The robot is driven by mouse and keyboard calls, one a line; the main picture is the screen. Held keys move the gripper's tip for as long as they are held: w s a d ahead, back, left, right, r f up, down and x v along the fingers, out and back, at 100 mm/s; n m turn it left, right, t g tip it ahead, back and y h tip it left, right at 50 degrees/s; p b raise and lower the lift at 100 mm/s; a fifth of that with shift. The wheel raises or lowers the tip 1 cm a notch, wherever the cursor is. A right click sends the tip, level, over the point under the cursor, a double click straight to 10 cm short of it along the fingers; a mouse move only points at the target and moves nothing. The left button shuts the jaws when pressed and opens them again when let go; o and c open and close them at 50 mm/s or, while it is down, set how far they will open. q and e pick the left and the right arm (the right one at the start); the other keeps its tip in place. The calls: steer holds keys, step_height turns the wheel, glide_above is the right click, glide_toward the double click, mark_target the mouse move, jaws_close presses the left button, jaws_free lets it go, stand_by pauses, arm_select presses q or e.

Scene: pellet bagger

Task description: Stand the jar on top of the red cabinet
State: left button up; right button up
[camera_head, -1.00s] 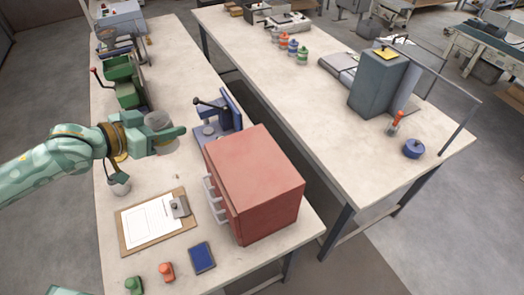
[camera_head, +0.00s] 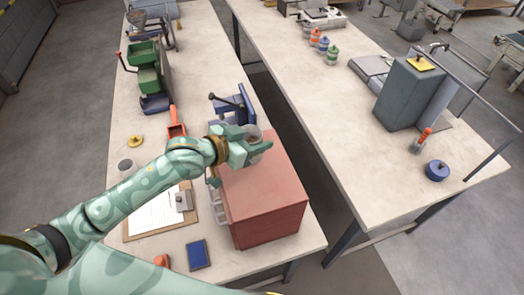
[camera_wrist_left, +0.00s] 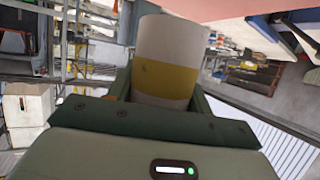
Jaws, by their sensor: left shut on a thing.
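The jar (camera_head: 253,131) is pale grey in the head view. In the left wrist view it shows as a white cylinder with a yellow band (camera_wrist_left: 170,55). My left gripper (camera_head: 257,143) is shut on the jar, with its fingers on either side. The red cabinet (camera_head: 268,195) stands on the near table, with handles on its left side. In the head view the gripper and jar overlap the far left part of the cabinet's top. The gap between jar and top cannot be judged. My right gripper is out of view.
A blue press-like device (camera_head: 232,104) stands just behind the cabinet. A clipboard (camera_head: 143,222) and a blue pad (camera_head: 198,254) lie left of it. The visible front of the cabinet top is bare. A gap separates the two tables.

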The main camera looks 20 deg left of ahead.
arm_select(q)
steer(key=shift+d+f, duration=0.45)
steer(key=shift+f, duration=0.25)
steer(key=f, duration=0.3)
steer(key=shift+d+f, duration=0.4)
steer(key=shift+a, duration=0.1)
steer(key=o, duration=1.2)
steer(key=shift+f, duration=0.15)
steer(key=shift+s+r, duration=0.15)
steer(key=shift+r, duration=0.05)
steer(key=v, duration=1.1)
steer(key=shift+s+a, duration=0.25)
steer(key=shift+s, duration=0.05)
